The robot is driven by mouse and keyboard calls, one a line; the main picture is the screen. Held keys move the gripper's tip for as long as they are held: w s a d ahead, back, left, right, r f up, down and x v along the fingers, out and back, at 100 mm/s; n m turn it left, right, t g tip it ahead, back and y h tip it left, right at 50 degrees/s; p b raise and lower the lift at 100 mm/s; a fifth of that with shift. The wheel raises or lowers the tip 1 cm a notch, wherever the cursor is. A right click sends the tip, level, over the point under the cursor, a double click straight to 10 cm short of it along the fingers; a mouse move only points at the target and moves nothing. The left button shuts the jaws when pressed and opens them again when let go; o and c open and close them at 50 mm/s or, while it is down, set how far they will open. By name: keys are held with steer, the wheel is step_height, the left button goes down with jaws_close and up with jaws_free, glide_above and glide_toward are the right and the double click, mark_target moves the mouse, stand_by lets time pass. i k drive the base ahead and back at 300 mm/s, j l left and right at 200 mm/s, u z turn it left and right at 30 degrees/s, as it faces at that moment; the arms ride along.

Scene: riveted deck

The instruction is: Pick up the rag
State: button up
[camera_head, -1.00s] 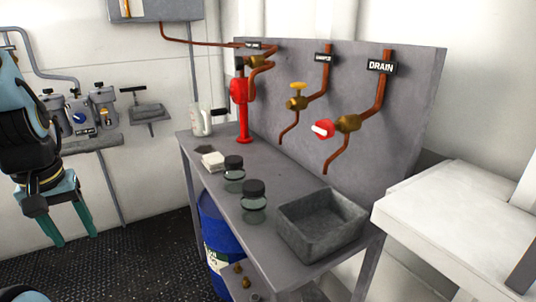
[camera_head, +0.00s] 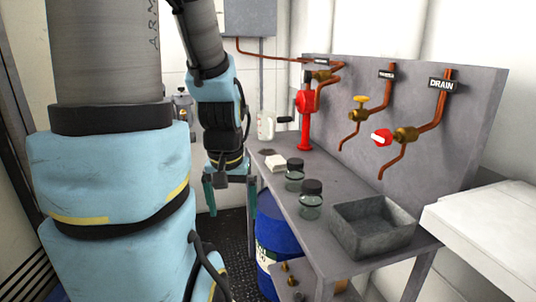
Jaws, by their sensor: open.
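A small folded white cloth, which looks like the rag (camera_head: 276,162), lies on the grey bench (camera_head: 290,228) near its left end. My gripper (camera_head: 231,212) points down with its teal fingers apart and nothing between them. It hangs left of the bench edge, to the left of the rag and apart from it. The rag is in plain view.
Two dark-lidded glass jars (camera_head: 311,199) stand right of the rag, and a grey basin (camera_head: 373,227) is farther right. A red pump (camera_head: 306,115) and a clear jug (camera_head: 266,125) stand behind. A blue drum (camera_head: 277,236) is below the bench.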

mark_target(276, 163)
steer(key=i+j, duration=0.35)
steer(key=i, duration=0.2)
steer(key=i+j+u, duration=0.15)
steer(key=i+j, duration=0.2)
steer(key=i, duration=0.15)
